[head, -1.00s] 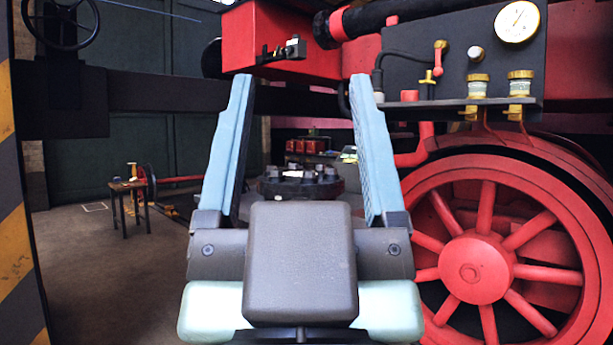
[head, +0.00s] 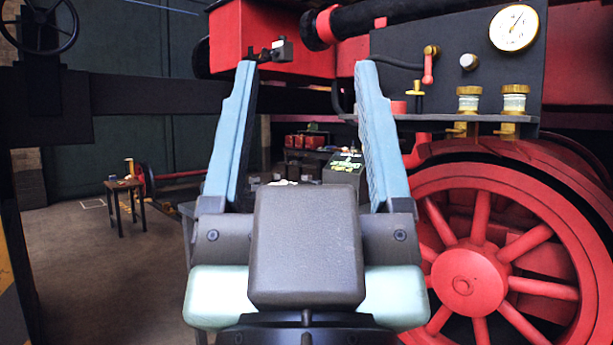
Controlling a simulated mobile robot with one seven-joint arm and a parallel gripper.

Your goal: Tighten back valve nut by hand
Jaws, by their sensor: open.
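My gripper (head: 306,70) fills the middle of the head view. Its two blue fingers point up and away, wide apart, with nothing held between them. The back valve nut cannot be made out. The dark round flange with several nuts, seen between the fingers earlier, does not show now; my gripper's dark body may cover it. Small pale items on a surface show low between the fingers, too small to name.
A red spoked wheel (head: 467,284) stands close at right, below a dark panel with a white gauge (head: 514,28). A red box (head: 273,40) hangs above the fingertips. A small table (head: 124,186) stands at left on open floor. A bench with red boxes (head: 303,141) is behind.

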